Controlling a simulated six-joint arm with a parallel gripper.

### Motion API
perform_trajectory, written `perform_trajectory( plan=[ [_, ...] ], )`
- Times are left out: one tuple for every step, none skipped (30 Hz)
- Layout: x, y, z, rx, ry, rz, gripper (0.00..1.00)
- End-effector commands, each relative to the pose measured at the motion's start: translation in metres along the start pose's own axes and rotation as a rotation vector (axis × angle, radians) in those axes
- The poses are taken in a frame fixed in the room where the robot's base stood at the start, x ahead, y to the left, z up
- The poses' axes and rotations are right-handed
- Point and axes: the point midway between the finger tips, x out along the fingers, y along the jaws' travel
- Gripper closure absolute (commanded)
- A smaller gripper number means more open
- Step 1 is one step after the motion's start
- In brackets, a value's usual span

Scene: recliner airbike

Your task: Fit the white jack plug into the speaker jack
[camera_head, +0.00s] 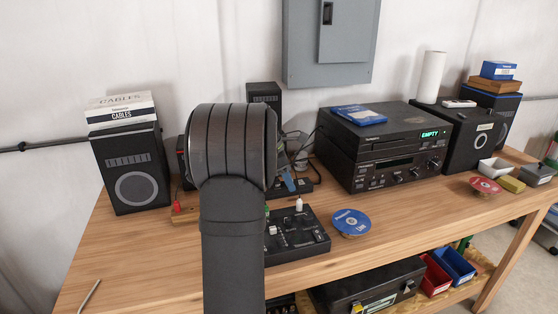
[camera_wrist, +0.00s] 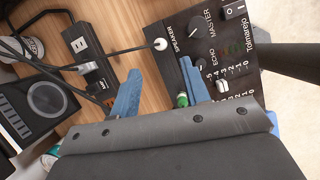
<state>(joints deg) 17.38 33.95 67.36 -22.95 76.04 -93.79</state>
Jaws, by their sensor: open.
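The white jack plug (camera_wrist: 160,44) stands upright at the edge of the black mixer (camera_wrist: 205,45), beside the SPEAKER label. It appears to be in the speaker jack, which it hides; I cannot tell how deep. A dark cable runs from it to the left. In the head view, the plug (camera_head: 299,204) stands at the back of the mixer (camera_head: 297,240). My gripper (camera_wrist: 160,68) is open, its blue fingers apart with nothing held between them. The plug shows just beyond the fingertips. In the head view my arm hides most of the gripper.
A green plug (camera_wrist: 182,100) sits at the mixer edge near one finger. A power strip (camera_wrist: 92,68) and loose cables lie left in the wrist view. A blue disc (camera_head: 350,222) lies right of the mixer, and a stereo stack (camera_head: 385,150) stands behind it.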

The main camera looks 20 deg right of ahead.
Motion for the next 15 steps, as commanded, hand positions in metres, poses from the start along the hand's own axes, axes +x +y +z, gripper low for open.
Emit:
perform_trajectory(
  plan=[
    [-0.014,0.001,0.0,0.0,0.0,0.005,0.57],
    [-0.021,0.001,0.0,0.0,0.0,0.004,0.57],
    [-0.029,0.001,0.0,0.0,0.0,0.005,0.57],
    [-0.036,0.001,0.0,0.0,0.0,0.004,0.57],
    [-0.041,0.001,0.0,0.0,0.0,0.004,0.57],
    [-0.048,0.001,0.0,0.0,0.0,0.003,0.57],
    [-0.053,0.001,0.0,0.0,0.0,0.003,0.57],
    [-0.058,0.001,0.0,0.0,0.0,0.003,0.57],
    [-0.062,0.0,0.0,0.0,0.0,0.002,0.57],
    [-0.066,0.0,0.0,0.0,0.0,0.002,0.57],
    [-0.069,0.0,0.0,0.001,0.0,0.002,0.57],
    [-0.071,0.0,0.0,0.001,0.0,0.002,0.57],
    [-0.073,0.0,0.0,0.001,0.0,0.001,0.57],
    [-0.074,0.0,0.0,0.001,0.0,0.0,0.57],
    [-0.075,0.0,0.0,0.001,0.0,0.0,0.57]
  ],
)
